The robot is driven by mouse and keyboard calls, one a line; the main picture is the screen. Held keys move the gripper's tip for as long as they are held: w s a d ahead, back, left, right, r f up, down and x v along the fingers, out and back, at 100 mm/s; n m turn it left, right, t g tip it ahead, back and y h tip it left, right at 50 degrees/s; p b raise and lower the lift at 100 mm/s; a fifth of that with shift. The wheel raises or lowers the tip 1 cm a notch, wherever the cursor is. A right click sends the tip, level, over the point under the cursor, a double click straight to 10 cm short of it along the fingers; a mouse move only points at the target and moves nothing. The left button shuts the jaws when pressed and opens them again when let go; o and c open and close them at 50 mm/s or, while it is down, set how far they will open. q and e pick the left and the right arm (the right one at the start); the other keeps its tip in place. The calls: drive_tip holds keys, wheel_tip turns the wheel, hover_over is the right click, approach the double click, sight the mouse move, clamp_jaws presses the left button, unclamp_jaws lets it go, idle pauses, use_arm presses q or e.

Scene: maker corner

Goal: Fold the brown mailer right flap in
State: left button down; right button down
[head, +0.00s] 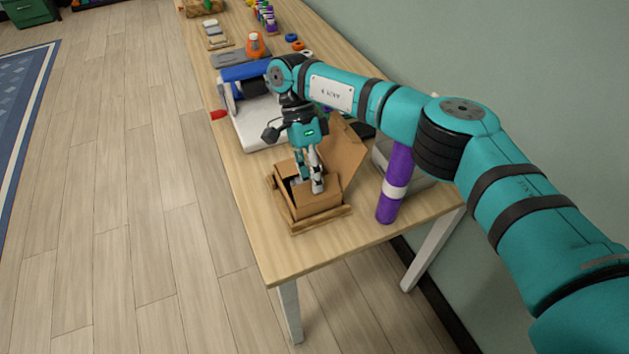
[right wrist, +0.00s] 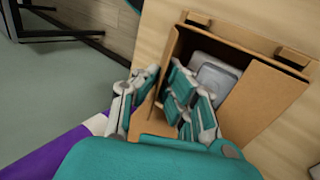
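The brown mailer (head: 312,206) is an open cardboard box near the table's front end, with a large panel (head: 346,150) standing raised at its back right. It also shows in the right wrist view (right wrist: 265,95), with a grey item (right wrist: 215,75) inside. My right gripper (head: 309,180) points down into the box opening. In the right wrist view its fingers (right wrist: 160,112) are spread, one toward the outer side and one over the inside, with brown cardboard between them. Whether they touch it I cannot tell. The fingers partly hide the right flap. My left gripper is not in view.
Wooden strips (head: 322,221) border the mailer. A purple roll with a white band (head: 386,206) stands close on the right, before a grey bin. A white and blue machine (head: 258,125) sits behind on the left. The table's front corner is clear.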

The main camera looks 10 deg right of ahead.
drive_tip(key=c, duration=2)
unclamp_jaws()
drive_tip(key=o, duration=0.5)
drive_tip(key=shift+c, duration=0.2)
drive_tip(key=v, duration=0.7)
drive_tip(key=shift+w+r, duration=0.15)
drive_tip(key=shift+r, duration=0.05)
